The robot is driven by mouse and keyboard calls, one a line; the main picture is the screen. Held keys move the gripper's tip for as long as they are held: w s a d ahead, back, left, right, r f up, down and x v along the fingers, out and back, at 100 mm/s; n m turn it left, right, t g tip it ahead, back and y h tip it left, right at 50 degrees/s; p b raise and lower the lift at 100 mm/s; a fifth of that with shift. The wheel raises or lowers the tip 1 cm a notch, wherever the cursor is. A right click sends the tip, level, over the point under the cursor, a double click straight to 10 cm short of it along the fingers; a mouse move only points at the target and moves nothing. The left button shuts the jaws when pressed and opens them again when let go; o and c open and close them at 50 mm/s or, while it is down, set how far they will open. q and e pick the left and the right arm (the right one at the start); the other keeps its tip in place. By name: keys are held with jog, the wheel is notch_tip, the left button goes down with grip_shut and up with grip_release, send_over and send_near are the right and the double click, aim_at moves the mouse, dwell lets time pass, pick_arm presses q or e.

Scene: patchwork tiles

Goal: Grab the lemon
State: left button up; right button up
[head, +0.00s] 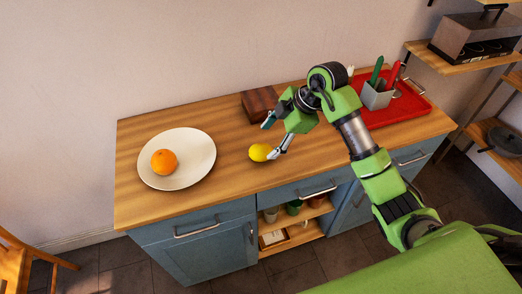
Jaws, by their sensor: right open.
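A yellow lemon (259,152) lies on the wooden countertop (228,115), near the middle of the cabinet. My right gripper (269,140) is open, with one finger beyond the lemon and the other close to its right side. I cannot tell whether that finger touches the lemon. The lemon's right end is close to or partly behind the finger. My left gripper is not in view.
A white plate (190,179) with an orange (164,162) is on the left. A dark wooden block (258,102) stands behind my gripper. A red tray (413,111) and a grey utensil holder (376,97) are at the right. The counter between plate and lemon is clear.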

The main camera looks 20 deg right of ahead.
aim_at(263, 148)
jog(key=shift+w+a+f, duration=0.15)
jog(key=shift+a+f, duration=0.1)
jog(key=shift+f, duration=0.35)
jog(key=x, duration=0.2)
jog(key=p+x, duration=0.1)
jog(key=x, duration=0.1)
jog(key=shift+a+f+p, duration=0.1)
jog(key=shift+f+p, duration=0.1)
jog(key=shift+p, duration=0.1)
jog(key=shift+a+f, duration=0.1)
jog(key=shift+f, duration=0.3)
jog(key=c, duration=1.3)
